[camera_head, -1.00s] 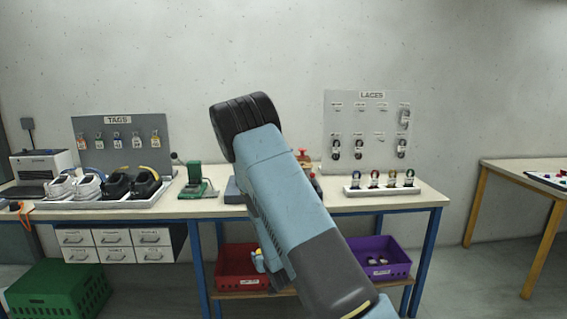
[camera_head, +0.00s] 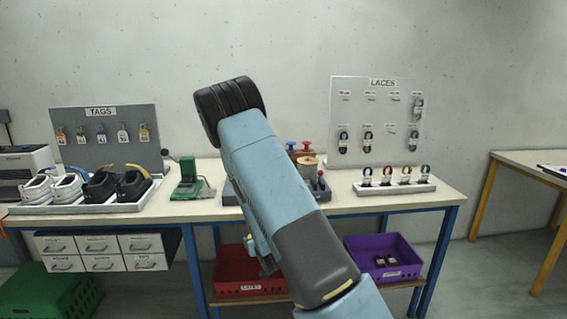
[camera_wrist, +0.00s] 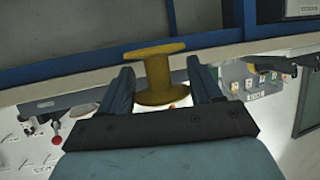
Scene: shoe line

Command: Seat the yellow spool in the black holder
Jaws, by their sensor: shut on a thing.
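The yellow spool (camera_wrist: 158,72) is between the two fingers of my gripper (camera_wrist: 160,68) in the wrist view, with its flanges showing above and below them. The gripper is shut on it and holds it clear of the bench. I cannot make out the black holder for certain in either view. A dark grey base (camera_head: 230,192) on the bench is partly hidden behind my arm, with a tan roll (camera_head: 307,164) and red and blue knobs beside it.
The bench (camera_head: 345,204) carries a shoe tray (camera_head: 90,208) at left, a green device (camera_head: 188,180) and a white lace rack (camera_head: 395,189) at right. The TAGS board (camera_head: 80,145) and LACES board (camera_head: 350,95) stand behind. Red (camera_head: 240,281) and purple (camera_head: 370,248) crates sit below.

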